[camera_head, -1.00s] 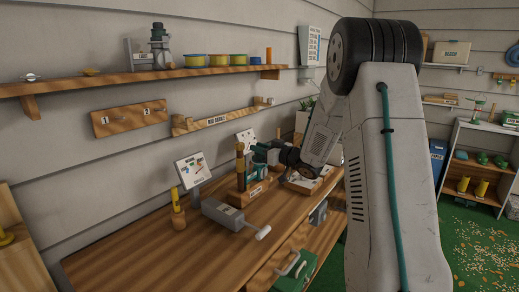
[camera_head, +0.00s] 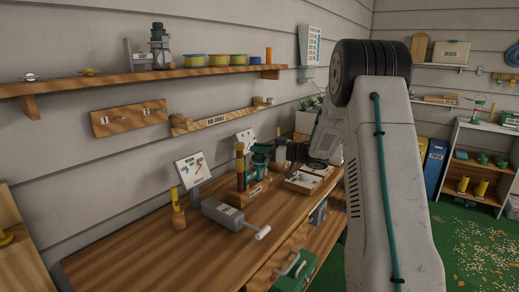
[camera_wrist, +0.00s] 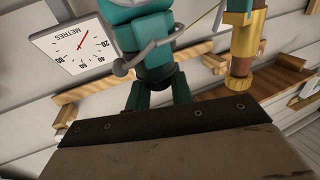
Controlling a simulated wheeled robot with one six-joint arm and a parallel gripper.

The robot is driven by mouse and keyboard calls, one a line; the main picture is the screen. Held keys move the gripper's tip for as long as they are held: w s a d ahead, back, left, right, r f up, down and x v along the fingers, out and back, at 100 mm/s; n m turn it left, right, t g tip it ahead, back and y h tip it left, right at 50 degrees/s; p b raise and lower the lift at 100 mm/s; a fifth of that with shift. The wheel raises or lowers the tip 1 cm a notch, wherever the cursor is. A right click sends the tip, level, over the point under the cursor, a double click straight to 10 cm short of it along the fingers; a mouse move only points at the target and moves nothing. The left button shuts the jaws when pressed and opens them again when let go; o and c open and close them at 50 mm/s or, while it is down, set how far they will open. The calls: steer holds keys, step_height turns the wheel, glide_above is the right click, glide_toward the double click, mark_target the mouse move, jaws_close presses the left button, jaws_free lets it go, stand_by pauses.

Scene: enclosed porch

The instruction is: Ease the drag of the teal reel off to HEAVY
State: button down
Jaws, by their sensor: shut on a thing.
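The teal reel (camera_head: 258,158) is fixed to an upright cork-and-gold rod butt (camera_head: 240,165) on a wooden stand (camera_head: 253,191) on the workbench. In the wrist view the reel (camera_wrist: 150,35) fills the upper middle, with the rod butt (camera_wrist: 246,45) to its right. My gripper (camera_head: 279,153) is at the reel's right end, shut on a part of it. The exact part held and any drag marking, including HEAVY, cannot be made out.
The bench's front left is clear.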

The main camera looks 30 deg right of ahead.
steer(key=c, duration=1.3)
jaws_free()
steer(key=shift+o, duration=0.2)
steer(key=v, duration=0.7)
steer(key=shift+s+d, duration=0.25)
steer(key=shift+s, duration=0.05)
